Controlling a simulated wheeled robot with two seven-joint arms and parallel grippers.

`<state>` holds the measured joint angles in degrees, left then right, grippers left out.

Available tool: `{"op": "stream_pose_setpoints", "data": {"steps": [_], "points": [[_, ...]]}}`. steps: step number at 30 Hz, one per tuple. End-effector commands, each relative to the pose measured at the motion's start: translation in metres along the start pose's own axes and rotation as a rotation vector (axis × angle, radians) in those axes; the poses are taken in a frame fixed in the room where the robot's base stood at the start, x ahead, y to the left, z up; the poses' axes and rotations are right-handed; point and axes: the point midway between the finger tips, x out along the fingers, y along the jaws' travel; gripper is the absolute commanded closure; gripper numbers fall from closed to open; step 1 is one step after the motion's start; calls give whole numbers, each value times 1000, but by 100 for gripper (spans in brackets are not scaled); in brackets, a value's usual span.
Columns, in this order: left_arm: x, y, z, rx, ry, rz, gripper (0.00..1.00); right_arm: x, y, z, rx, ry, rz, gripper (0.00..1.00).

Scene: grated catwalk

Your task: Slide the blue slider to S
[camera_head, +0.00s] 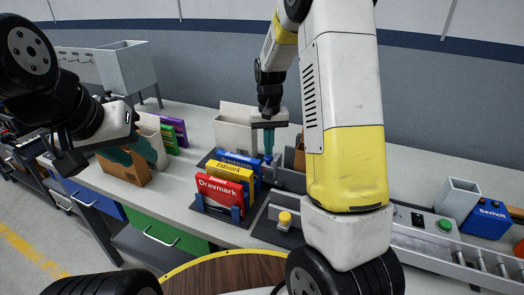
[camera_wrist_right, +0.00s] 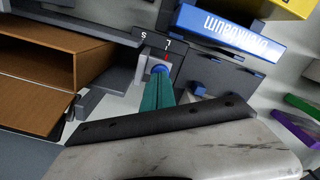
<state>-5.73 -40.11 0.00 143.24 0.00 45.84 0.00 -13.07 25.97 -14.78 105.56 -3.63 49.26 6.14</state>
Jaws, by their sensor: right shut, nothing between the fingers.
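The blue slider (camera_wrist_right: 159,69) shows as a round blue knob on a grey block in the right wrist view. A dark scale plate (camera_wrist_right: 157,42) behind it bears the letters S and L. A red mark is beside the L, and the S lies further left in that view. My right gripper (camera_head: 268,153) is shut and empty, its teal fingertips right at the knob; whether they touch it I cannot tell. The fingers hide part of the knob. My left gripper (camera_head: 130,158) is open and empty at the left, away from the slider.
Red, yellow and blue boxes, with the red Dravmark box (camera_head: 222,193) in front, stand left of the slider. A yellow button (camera_head: 285,219) is nearer. A brown open box (camera_wrist_right: 50,70) stands beside the slider. A conveyor and a blue Bexholt box (camera_head: 489,216) are at right.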

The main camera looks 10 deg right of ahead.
Motion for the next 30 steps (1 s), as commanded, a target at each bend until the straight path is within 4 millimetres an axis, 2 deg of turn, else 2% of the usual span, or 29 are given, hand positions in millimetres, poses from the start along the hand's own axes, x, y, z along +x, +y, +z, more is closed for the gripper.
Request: {"op": "stream_pose_setpoints", "data": {"steps": [17, 30], "points": [[0, 0, 0, 0, 0, 0, 64, 12, 0, 0, 0, -1, 0, 100], [0, 0, 0, 0, 0, 0, 64, 11, 5, 2, 1, 0, 0, 100]]}}
